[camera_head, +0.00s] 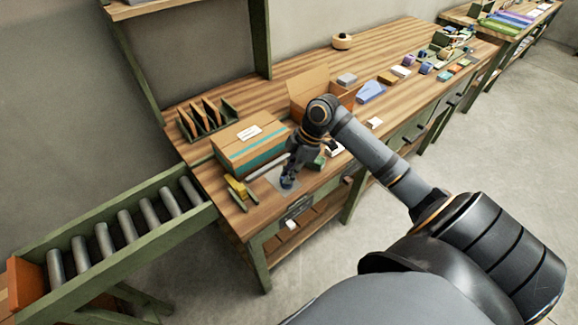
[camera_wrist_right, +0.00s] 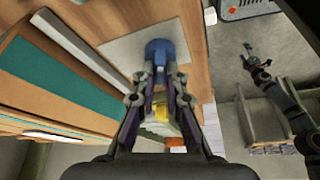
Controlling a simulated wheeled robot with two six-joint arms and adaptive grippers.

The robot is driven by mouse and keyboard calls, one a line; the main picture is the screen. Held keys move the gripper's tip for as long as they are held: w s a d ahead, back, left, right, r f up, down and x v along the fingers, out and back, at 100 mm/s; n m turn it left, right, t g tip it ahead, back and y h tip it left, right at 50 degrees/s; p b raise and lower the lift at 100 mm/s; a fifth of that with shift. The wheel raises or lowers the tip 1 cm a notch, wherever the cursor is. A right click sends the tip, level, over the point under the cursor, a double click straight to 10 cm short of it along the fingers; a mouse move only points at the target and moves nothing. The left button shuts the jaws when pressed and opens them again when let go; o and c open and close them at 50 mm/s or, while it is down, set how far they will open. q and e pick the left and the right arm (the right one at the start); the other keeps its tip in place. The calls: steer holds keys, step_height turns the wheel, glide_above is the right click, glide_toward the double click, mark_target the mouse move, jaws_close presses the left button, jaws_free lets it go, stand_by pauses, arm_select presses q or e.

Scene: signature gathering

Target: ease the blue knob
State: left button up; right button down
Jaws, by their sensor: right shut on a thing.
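The blue knob (camera_head: 287,182) stands on a grey sheet near the front edge of the wooden table, and it also shows in the right wrist view (camera_wrist_right: 160,50). My right gripper (camera_head: 289,173) reaches down over it, and its fingertips (camera_wrist_right: 162,72) are shut on it. The knob's underside is hidden. In the right wrist view, a small distant gripper (camera_wrist_right: 252,58), apparently my left one, hangs over the floor; I cannot tell whether it is open. It touches nothing that I can see.
A cardboard box with a teal band (camera_head: 250,148) stands just behind the knob. A pale bar (camera_head: 268,167) lies between them. Yellow-and-green tools (camera_head: 237,190) lie to the left. An open carton (camera_head: 309,85) stands farther back. A roller conveyor (camera_head: 120,232) adjoins the table's left end.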

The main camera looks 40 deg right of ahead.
steer(key=shift+w+n+g+b, duration=0.15)
steer(key=shift+n+g, duration=0.3)
steer(key=shift+n, duration=0.65)
steer(key=shift+s+n+g+b, duration=0.15)
steer(key=shift+n+g, duration=0.3)
steer(key=shift+n, duration=0.65)
steer(key=shift+w, duration=0.1)
steer(key=c, duration=1.4)
jaws_free()
steer(key=shift+d+r, duration=0.15)
steer(key=shift+r, duration=0.15)
steer(key=v, duration=0.6)
steer(key=shift+d+r, duration=0.2)
steer(key=shift+r, duration=0.15)
